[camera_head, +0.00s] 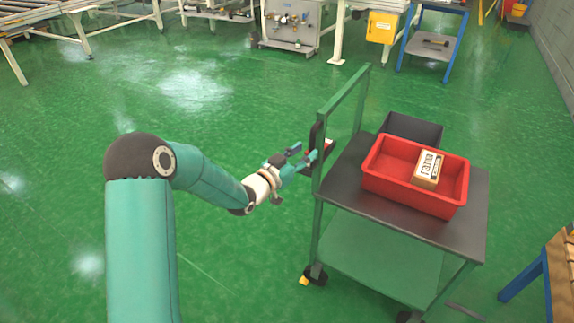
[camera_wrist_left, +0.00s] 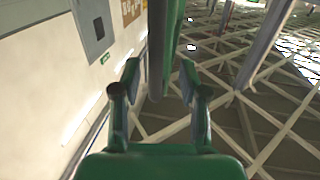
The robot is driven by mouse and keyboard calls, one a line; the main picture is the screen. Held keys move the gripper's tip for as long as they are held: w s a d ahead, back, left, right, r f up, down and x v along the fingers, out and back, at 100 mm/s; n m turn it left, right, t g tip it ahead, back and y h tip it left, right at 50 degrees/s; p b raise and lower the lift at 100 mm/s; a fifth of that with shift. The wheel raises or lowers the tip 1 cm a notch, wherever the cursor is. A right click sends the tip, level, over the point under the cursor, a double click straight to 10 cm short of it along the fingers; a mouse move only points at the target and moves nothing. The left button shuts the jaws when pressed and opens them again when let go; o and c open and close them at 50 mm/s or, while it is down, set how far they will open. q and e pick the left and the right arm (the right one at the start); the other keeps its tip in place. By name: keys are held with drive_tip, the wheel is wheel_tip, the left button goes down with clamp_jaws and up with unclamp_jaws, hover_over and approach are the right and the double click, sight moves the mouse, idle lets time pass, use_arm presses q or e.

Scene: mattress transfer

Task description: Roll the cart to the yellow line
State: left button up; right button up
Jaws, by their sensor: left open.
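The cart (camera_head: 360,205) is a green frame with a dark top shelf, a green lower shelf and casters, standing right of centre. A tall green handle frame (camera_head: 345,92) rises at its left end. My left gripper (camera_head: 306,156) is at the handle's near upright, coming from the left. In the left wrist view the gripper (camera_wrist_left: 160,85) is open, with a green bar (camera_wrist_left: 170,40) between or just beyond its fingers; contact cannot be told. I cannot make out a yellow line on the floor. My right gripper is not in view.
A red bin (camera_head: 388,181) holding a small box (camera_head: 428,168) sits on the cart, with a dark bin (camera_head: 415,128) behind it. A wooden-topped blue bench (camera_head: 540,270) stands at lower right. Conveyors and a blue stand (camera_head: 432,45) line the back. Green floor is clear behind and left.

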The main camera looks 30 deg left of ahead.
use_arm(q)
drive_tip(key=s+a, duration=0.1)
drive_tip(key=s, duration=0.7)
drive_tip(key=shift+s, duration=0.2)
drive_tip(key=shift+r, duration=0.1)
